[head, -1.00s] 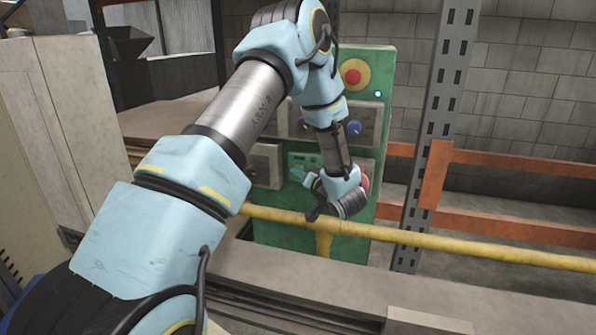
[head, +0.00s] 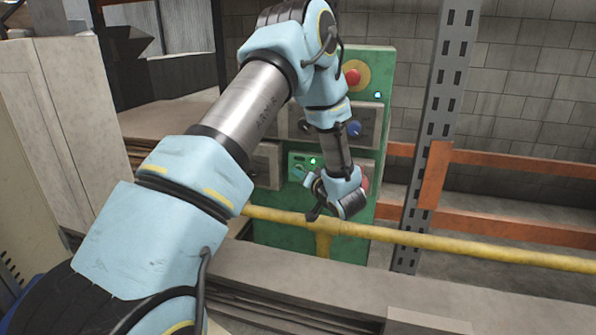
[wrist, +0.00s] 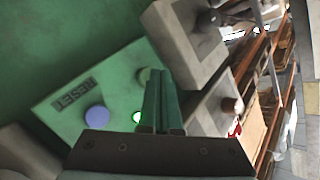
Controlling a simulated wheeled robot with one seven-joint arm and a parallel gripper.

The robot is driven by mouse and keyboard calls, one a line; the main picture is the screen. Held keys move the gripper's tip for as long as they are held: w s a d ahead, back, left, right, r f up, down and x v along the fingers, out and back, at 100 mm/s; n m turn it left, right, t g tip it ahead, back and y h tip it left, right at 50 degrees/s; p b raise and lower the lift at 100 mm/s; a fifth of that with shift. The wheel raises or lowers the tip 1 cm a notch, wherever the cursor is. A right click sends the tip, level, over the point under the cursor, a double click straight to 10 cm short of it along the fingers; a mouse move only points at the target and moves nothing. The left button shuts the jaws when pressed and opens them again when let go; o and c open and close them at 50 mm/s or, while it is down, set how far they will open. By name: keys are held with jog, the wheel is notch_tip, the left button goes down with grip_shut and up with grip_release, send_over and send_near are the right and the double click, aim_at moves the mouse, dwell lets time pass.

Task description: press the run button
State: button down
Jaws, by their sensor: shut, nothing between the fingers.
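A green control box (wrist: 70,105) fills the middle of the wrist view. It carries a RESET label, a blue-violet button (wrist: 97,118) beside that label, a lit green lamp (wrist: 137,117), and a pale green round part (wrist: 144,76) at its upper edge. No run label is readable. My gripper (wrist: 161,74) is shut and empty, its fingertips beside the pale green part; I cannot tell if they touch it. In the head view the green box (head: 296,158) sits low on the green cabinet (head: 375,60), with my gripper (head: 303,174) in front of it.
A red button (wrist: 232,105) on a grey box is right of my fingers. Above are a red mushroom button (head: 352,76) on yellow and a blue knob (head: 355,128). A yellow rail (head: 420,240) crosses below my wrist. A grey post (head: 440,120) stands right.

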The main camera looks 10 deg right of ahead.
jog(key=shift+s, duration=0.2)
jog(key=s+a, duration=0.2)
jog(key=s, duration=0.1)
jog(key=s+a, duration=0.1)
jog(key=s, duration=0.1)
jog(key=shift+p, duration=0.35)
jog(key=shift+w, duration=0.1)
dwell(0.5)
jog(key=a+r+n+g+h, duration=0.1)
jog(key=a+r+g+h, duration=0.2)
jog(key=a+g+h, duration=0.25)
jog(key=s+a+r+n+g, duration=0.1)
jog(key=s+a+r+g, duration=0.2)
jog(key=s+a+g, duration=0.5)
jog(key=s+a, duration=0.7)
jog(key=s, duration=0.4)
jog(key=shift+n, duration=0.4)
jog(key=shift+g+y, duration=0.25)
